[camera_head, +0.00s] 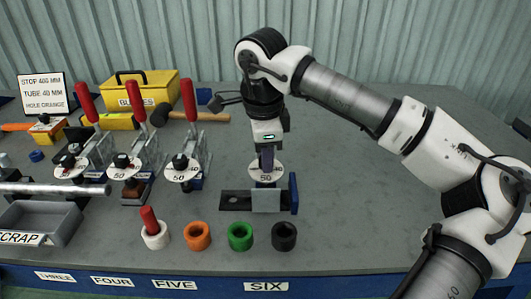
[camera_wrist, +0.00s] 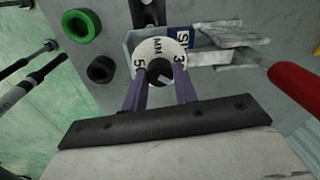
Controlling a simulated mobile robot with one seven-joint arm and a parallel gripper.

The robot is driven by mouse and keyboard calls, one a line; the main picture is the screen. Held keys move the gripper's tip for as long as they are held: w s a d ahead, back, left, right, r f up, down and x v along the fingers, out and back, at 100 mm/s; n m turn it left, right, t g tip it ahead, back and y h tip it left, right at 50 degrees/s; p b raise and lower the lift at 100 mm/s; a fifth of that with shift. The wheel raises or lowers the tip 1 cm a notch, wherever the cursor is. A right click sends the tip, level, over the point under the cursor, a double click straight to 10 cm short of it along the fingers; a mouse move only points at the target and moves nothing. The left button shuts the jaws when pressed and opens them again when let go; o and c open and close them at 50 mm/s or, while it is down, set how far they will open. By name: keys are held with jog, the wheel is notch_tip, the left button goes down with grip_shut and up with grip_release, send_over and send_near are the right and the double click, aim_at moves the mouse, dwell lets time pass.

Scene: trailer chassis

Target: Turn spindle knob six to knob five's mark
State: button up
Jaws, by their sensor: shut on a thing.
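Spindle knob six is a black knob with a white numbered dial (camera_head: 266,173) on a separate fixture above the SIX label. In the wrist view the dial (camera_wrist: 152,47) shows parts of a "5" and a "3" at its edges. My gripper (camera_head: 266,165) points down over it, and its two purple fingers (camera_wrist: 160,84) are shut on the knob at the dial's centre. The exact mark settings are too small to read.
Red-handled clamps (camera_head: 190,100) stand behind the knobs on the left. A white, an orange (camera_head: 197,236), a green (camera_head: 240,237) and a black ring (camera_head: 284,237) line the front edge. A grey scrap tray (camera_head: 40,222) is at left. The table right of the fixture is clear.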

jog(key=n, duration=0.3)
jog(key=shift+n, duration=2.1)
jog(key=o, duration=1)
jog(key=shift+c, duration=0.2)
notch_tip(320, 180, up, 14)
jog(key=s, duration=0.1)
jog(key=shift+s+p, duration=0.25)
jog(key=shift+p, duration=0.05)
jog(key=shift+s+f, duration=0.1)
jog(key=shift+f, duration=0.1)
